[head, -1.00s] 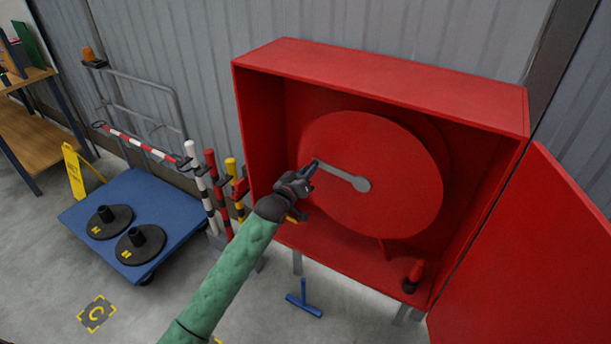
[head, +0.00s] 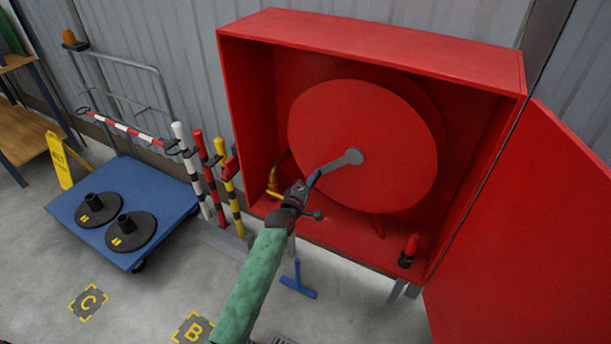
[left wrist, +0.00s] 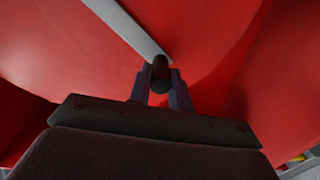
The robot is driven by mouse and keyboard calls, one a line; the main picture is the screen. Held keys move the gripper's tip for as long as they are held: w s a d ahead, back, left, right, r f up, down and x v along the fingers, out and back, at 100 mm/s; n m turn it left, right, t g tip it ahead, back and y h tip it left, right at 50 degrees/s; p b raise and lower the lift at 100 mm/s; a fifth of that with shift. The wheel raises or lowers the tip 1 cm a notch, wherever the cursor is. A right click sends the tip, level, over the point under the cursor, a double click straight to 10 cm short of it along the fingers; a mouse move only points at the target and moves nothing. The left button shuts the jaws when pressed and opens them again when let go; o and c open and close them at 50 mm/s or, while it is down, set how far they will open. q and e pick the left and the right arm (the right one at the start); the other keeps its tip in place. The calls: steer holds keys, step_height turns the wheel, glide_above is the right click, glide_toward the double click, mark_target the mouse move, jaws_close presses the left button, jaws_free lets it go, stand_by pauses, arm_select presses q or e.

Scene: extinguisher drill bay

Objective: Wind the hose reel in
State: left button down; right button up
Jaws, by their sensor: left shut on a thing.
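The red hose reel (head: 365,125) is a round disc inside an open red cabinet (head: 370,45). Its grey crank arm (head: 338,163) runs from the hub down and left to my left gripper (head: 307,187). In the left wrist view, my left gripper (left wrist: 161,82) is shut on the dark crank knob (left wrist: 161,73) at the end of the grey crank arm (left wrist: 130,28). My fingers hide part of the knob. No hose can be made out behind the disc. My right gripper is not in view.
The cabinet door (head: 520,240) stands open at the right. A brass-coloured fitting (head: 274,182) is at the cabinet's left inside. A blue T-shaped tool (head: 298,282) is below the cabinet. Striped posts (head: 205,175) and a blue cart (head: 160,190) stand left.

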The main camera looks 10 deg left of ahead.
arm_select(q)
steer(key=shift+s+d+f+n, duration=0.15)
steer(key=shift+d+f+n, duration=0.3)
steer(key=shift+d+n, duration=0.05)
steer(key=shift+s+d+f+n, duration=0.15)
steer(key=shift+d+f+n, duration=0.3)
steer(key=shift+d+n, duration=0.05)
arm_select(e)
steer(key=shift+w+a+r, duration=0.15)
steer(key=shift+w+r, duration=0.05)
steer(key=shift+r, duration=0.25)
arm_select(q)
steer(key=c, duration=1.3)
jaws_free()
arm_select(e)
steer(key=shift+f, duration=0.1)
arm_select(q)
steer(key=b+v, duration=0.2)
steer(key=v, duration=0.5)
steer(key=shift+s+b, duration=0.4)
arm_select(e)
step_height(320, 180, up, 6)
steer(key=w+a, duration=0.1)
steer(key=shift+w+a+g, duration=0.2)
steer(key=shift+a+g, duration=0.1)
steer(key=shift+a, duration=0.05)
